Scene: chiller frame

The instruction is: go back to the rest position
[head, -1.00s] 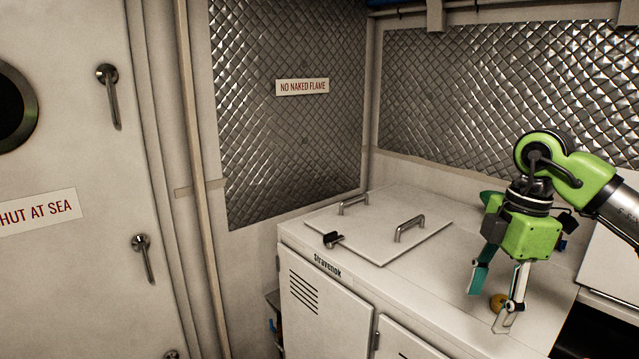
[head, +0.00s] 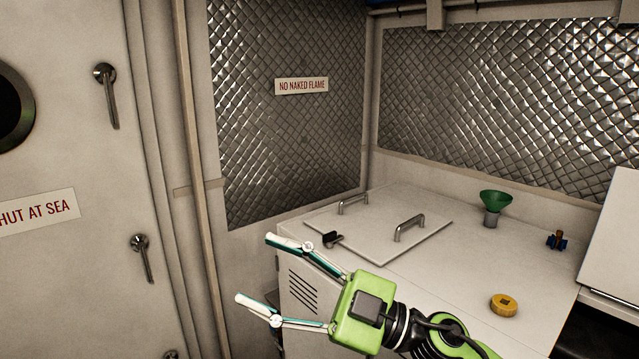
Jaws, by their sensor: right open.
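My right gripper (head: 255,268) is green with two slim fingers spread wide. It is open and empty, in front of the left end of the white chiller cabinet (head: 440,290) and pointing left. Its arm comes in from the bottom of the picture and hides part of the cabinet's front. My left gripper is not in view.
On the cabinet top lie a hatch lid (head: 380,228) with two handles, a black latch (head: 332,239), a green funnel (head: 495,202), a small blue and brown fitting (head: 557,240) and a yellow cap (head: 504,305). A raised white panel (head: 612,245) stands at right. A door (head: 70,260) is at left.

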